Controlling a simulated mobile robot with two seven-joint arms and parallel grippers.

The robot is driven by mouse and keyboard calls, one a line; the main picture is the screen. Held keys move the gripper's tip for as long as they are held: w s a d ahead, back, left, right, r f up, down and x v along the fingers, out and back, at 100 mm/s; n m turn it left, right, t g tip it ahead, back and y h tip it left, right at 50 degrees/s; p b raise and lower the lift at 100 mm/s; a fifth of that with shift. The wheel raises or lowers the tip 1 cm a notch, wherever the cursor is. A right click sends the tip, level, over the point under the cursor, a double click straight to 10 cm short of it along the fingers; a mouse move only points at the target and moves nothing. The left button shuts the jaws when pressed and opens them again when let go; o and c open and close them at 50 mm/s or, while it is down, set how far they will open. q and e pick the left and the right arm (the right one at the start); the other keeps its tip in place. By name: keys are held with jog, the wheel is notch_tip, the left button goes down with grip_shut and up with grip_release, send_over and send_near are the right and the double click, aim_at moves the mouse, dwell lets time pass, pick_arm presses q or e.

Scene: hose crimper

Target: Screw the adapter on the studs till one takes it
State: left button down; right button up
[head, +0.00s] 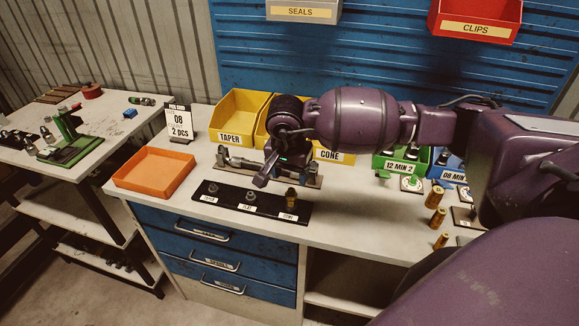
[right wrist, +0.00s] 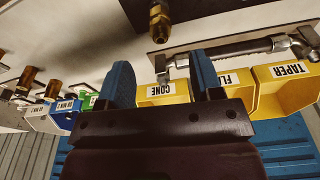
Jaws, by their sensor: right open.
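A black bar (head: 233,201) with studs lies near the bench's front edge. Bare grey studs stand at its left (head: 213,188) and middle (head: 250,197). A brass adapter (head: 291,198) stands upright at the right-hand stud position; how far it is threaded on, I cannot tell. It also shows at the top of the right wrist view (right wrist: 159,22). My right gripper (head: 275,170) is behind the bar, close to the adapter. Its blue fingers (right wrist: 163,68) are apart with nothing held between them, and the adapter stands beyond their tips. My left gripper is out of view.
A hose assembly (head: 240,161) lies on a plate behind the bar, beside my right gripper. Yellow bins (head: 238,112) stand behind it. An orange tray (head: 153,171) is at the left. Several brass fittings (head: 434,197) stand at the right. The bench between bar and fittings is clear.

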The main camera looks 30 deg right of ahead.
aim_at(292, 188)
jog(key=f, duration=0.5)
jog(key=d+f, duration=0.1)
jog(key=f, duration=0.2)
jog(key=shift+w+f, duration=0.35)
jog(key=c, duration=1)
jog(key=n, duration=0.3)
jog(key=shift+w+r+n, duration=0.1)
jog(key=shift+n, duration=0.3)
jog(key=n+y, duration=0.1)
jog(key=n, duration=0.4)
jog(key=shift+t, duration=0.4)
jog(key=n, duration=0.5)
jog(key=shift+y, duration=0.4)
jog(key=n, duration=0.4)
jog(key=shift+a+y, duration=0.15)
jog(key=shift+y, duration=0.15)
jog(key=o, duration=0.8)
